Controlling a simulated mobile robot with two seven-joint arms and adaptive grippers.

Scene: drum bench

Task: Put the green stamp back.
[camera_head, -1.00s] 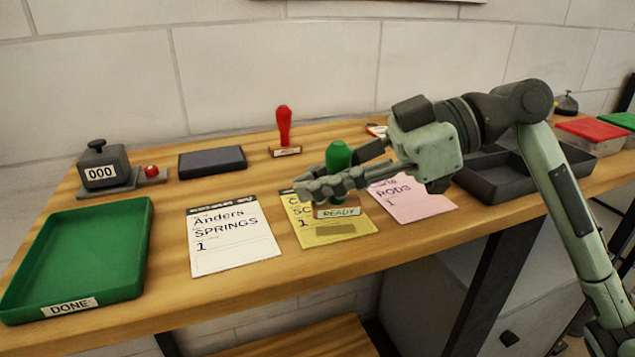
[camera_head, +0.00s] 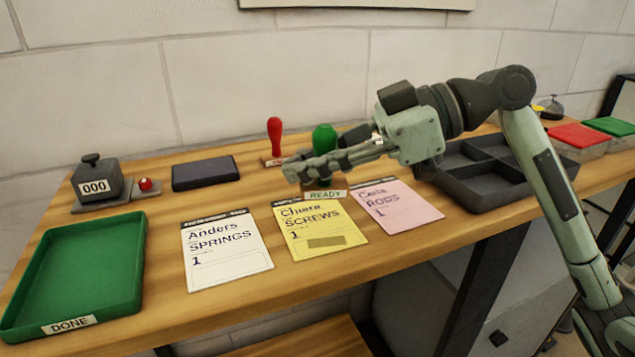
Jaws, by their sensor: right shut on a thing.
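The green stamp (camera_head: 324,138) has a green handle and a wooden base labelled READY. It is upright, just behind the yellow card in the picture; I cannot tell whether its base touches the bench. My right gripper (camera_head: 318,165) is shut on the green stamp, its fingers pointing left around the handle and hiding the handle's lower part. The red stamp (camera_head: 274,138) stands behind the gripper to the left, its base partly hidden. My left gripper is not in view.
The white card (camera_head: 227,262), yellow card (camera_head: 338,228) and pink card (camera_head: 405,215) lie along the front. A green DONE tray (camera_head: 75,270), counter (camera_head: 95,180) and dark pad (camera_head: 205,173) are at left. A dark divided tray (camera_head: 470,185) is right, beside red-lidded (camera_head: 578,135) and green-lidded (camera_head: 610,126) boxes.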

